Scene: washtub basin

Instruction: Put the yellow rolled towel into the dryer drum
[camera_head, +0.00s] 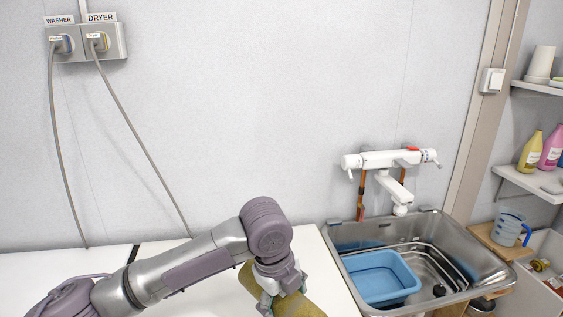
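The yellow rolled towel (303,307) is at the bottom edge, over the right white machine top, and runs off the frame. My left arm comes in from the left, and its gripper (278,296) points down around the towel. The gripper appears shut on the towel, with towel showing on both sides of it. Whether the towel touches the white top is hard to tell. The dryer drum is not visible. My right gripper is not in view.
Two white machine tops (325,285) meet at a dark seam. A steel sink (468,236) with a blue basin (381,277) stands right, under a white tap (390,160). Cables hang from WASHER and DRYER sockets (85,42). Shelves (535,184) with bottles are at far right.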

